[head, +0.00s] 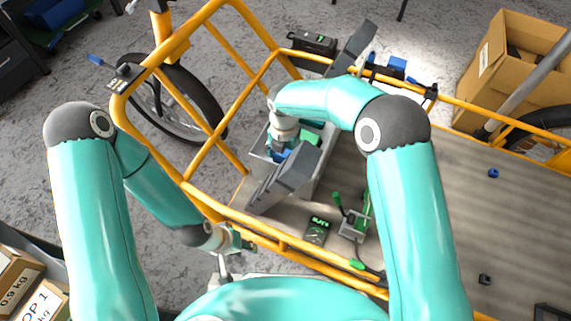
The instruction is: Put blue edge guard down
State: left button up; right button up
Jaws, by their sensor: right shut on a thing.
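My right arm reaches over a grey crate (322,172) with open dark grey lid flaps, in the cargo bed. My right gripper (282,151) points down at the crate's left part and is shut on a blue piece (280,157), apparently the blue edge guard. The near flap and the wrist hide most of the fingers and the piece. I cannot tell whether the piece touches the crate. Another small blue piece (493,173) lies on the bed at the right. My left gripper (238,248) is low by the near yellow rail; its opening is unclear.
Yellow rails (277,239) surround the wooden bed (420,225). A green-handled tool (354,222), a small display device (317,229) and a black piece (484,279) lie on it. A cardboard box (510,60) stands at the back right. The bed's right side is mostly clear.

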notch_tip(320, 180, down, 5)
jog(key=shift+r+b, duration=0.1)
jog(key=shift+b, duration=0.55)
jog(key=o, duration=0.9)
jog(key=shift+o, duration=0.2)
notch_tip(320, 180, up, 12)
jog(key=p, duration=0.4)
jog(key=shift+r, duration=0.15)
